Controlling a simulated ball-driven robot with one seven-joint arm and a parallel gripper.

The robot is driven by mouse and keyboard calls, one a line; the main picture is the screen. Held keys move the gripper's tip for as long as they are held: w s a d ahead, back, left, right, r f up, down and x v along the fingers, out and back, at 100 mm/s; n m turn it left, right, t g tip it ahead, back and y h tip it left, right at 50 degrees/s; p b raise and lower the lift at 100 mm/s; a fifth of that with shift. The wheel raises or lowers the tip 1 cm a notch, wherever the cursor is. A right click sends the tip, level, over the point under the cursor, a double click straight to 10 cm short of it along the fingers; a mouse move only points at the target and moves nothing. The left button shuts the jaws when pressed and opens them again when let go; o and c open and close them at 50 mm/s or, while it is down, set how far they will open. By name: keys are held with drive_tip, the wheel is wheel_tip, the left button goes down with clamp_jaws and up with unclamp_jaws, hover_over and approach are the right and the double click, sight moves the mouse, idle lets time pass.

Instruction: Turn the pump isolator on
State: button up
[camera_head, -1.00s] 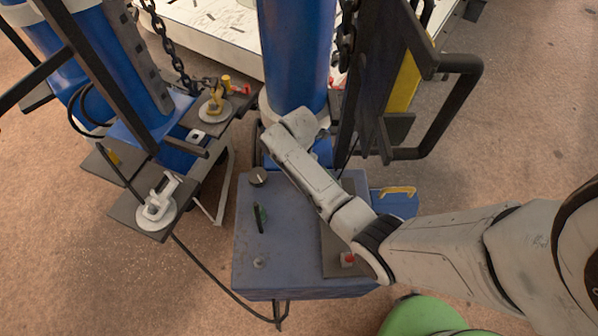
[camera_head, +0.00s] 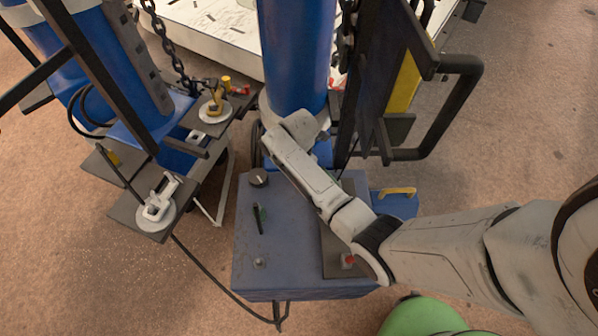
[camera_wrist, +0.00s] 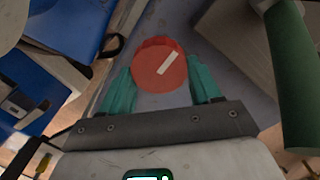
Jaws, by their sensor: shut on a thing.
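A round red knob (camera_wrist: 150,68) with a white line on its face shows in the wrist view. The line slants up to the right. My gripper (camera_wrist: 164,84) is shut on this knob, with a teal finger touching each side. In the head view the fingers and the red knob are hidden under my arm. I cannot read any label saying which control this is.
A green cylinder (camera_wrist: 292,75) stands close right of my gripper.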

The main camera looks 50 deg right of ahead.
drive_tip(key=shift+r+m+p, duration=0.1)
drive_tip(key=shift+m+p, duration=0.2)
drive_tip(key=shift+m, duration=0.1)
drive_tip(key=m+p, duration=0.1)
drive_tip(key=m, duration=0.2)
drive_tip(key=shift+p, duration=0.3)
drive_tip(key=m+p, duration=0.1)
drive_tip(key=m, duration=0.4)
drive_tip(key=shift+w+p, duration=0.15)
drive_tip(key=shift+p, duration=0.25)
drive_tip(key=m+p, duration=0.1)
drive_tip(key=m, duration=0.4)
drive_tip(key=shift+d, duration=0.15)
drive_tip(key=shift+d+m, duration=0.1)
drive_tip(key=shift+m, duration=1.9)
drive_tip(key=shift+p, duration=0.3)
drive_tip(key=o, duration=1.1)
drive_tip(key=shift+c, duration=0.2)
